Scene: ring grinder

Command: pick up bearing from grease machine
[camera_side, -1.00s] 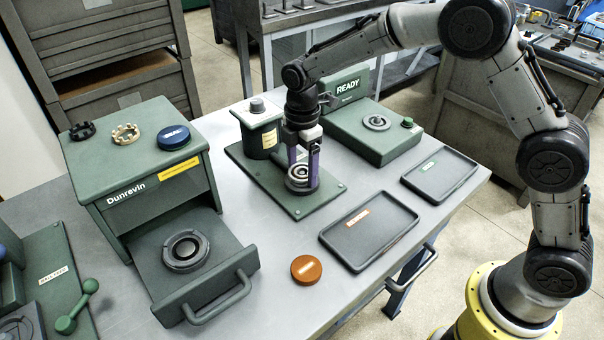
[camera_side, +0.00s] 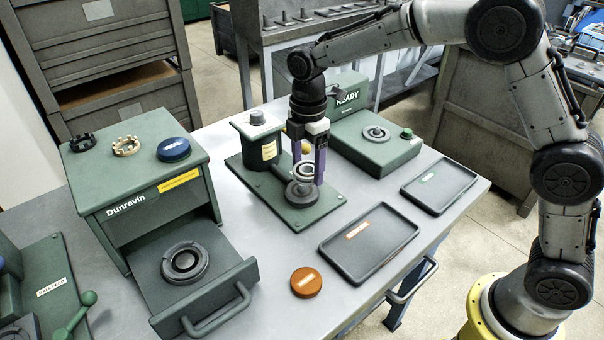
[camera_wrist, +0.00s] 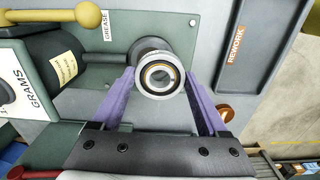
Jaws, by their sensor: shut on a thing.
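The bearing (camera_side: 303,171) is a pale metal ring held between the purple fingers of my gripper (camera_side: 307,172). In the wrist view the bearing (camera_wrist: 159,77) shows its round open bore facing the camera, with a finger on each side. The grease machine (camera_side: 262,145) is a green base plate with a post and a labelled cylinder. Its round dark seat (camera_side: 301,194) lies just below the bearing, and the bearing appears lifted a little above it. In the wrist view the grease machine's plate (camera_wrist: 190,45) lies behind the bearing.
A green READY unit (camera_side: 385,150) stands behind and right. Two dark trays, one nearer (camera_side: 368,245) and one farther (camera_side: 438,188), lie at right. An orange disc (camera_side: 306,282) sits in front. The green Dunrevin machine (camera_side: 140,205) with its drawer out stands left.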

